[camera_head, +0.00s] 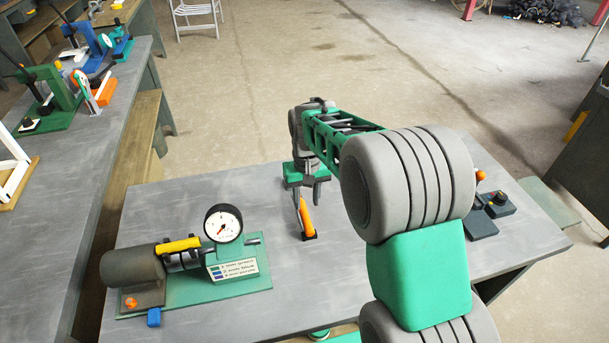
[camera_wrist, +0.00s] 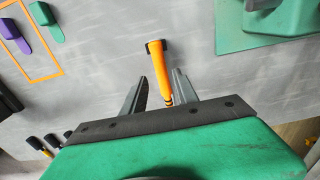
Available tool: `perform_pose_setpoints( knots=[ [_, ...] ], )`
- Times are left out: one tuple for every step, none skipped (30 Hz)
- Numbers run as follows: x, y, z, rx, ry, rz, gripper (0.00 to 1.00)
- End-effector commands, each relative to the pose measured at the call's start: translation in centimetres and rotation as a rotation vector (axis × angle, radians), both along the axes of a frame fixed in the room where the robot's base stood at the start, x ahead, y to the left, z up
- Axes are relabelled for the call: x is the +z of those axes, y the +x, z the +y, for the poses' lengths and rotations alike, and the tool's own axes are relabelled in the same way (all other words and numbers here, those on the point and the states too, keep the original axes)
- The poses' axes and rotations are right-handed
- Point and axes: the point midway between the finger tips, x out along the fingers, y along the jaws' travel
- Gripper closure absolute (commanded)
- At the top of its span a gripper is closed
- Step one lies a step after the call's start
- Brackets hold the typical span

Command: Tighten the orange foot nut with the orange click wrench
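The orange click wrench (camera_head: 306,217) stands or lies on the grey table under my gripper; its tilt is hard to tell. In the wrist view the wrench (camera_wrist: 159,68) has a black end and runs between my fingers. My gripper (camera_head: 305,190) is open, with a finger on each side of the wrench and a gap to each in the wrist view (camera_wrist: 160,92). A small orange knob-like part (camera_head: 131,303), apparently the foot nut, sits at the front left of the green-based machine (camera_head: 240,285). It is well left of my gripper.
The machine carries a dial gauge (camera_head: 223,223), a yellow bar (camera_head: 178,245) and a blue block (camera_head: 154,317). A control box (camera_head: 500,203) stands at the right. The wrist view shows purple (camera_wrist: 12,30) and green (camera_wrist: 42,14) items beside an orange outline (camera_wrist: 38,73). Table between machine and wrench is clear.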

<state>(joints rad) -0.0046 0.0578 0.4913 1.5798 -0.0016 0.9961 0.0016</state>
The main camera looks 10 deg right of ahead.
Motion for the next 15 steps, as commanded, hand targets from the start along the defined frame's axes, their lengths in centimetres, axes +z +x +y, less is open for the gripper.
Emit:
perform_pose_setpoints(
  knots=[
    [0.3,0.9,0.0,-0.001,0.000,0.011,0.65],
    [0.1,1.3,0.0,-0.001,-0.001,0.015,0.65],
    [-0.2,1.6,0.0,-0.002,-0.001,0.018,0.65],
    [-0.4,1.8,0.0,-0.002,-0.001,0.020,0.65],
    [-0.6,1.9,0.0,-0.003,-0.001,0.020,0.65],
    [-0.8,2.0,0.0,-0.003,-0.001,0.020,0.65],
    [-1.0,2.0,-0.1,-0.003,-0.001,0.019,0.65],
    [-1.2,2.0,-0.1,-0.003,-0.001,0.019,0.65],
    [-1.6,2.0,-0.1,-0.004,-0.001,0.019,0.65],
    [-1.9,2.0,-0.1,-0.004,-0.001,0.019,0.65],
    [-2.2,2.0,-0.1,-0.004,-0.001,0.019,0.65],
    [-2.7,2.0,-0.1,-0.004,-0.001,0.019,0.65],
    [-3.2,2.0,-0.1,-0.004,-0.001,0.019,0.65],
    [-3.6,2.0,-0.1,-0.004,-0.001,0.019,0.65],
    [-4.2,1.9,-0.1,-0.004,-0.001,0.019,0.65]
  ],
)
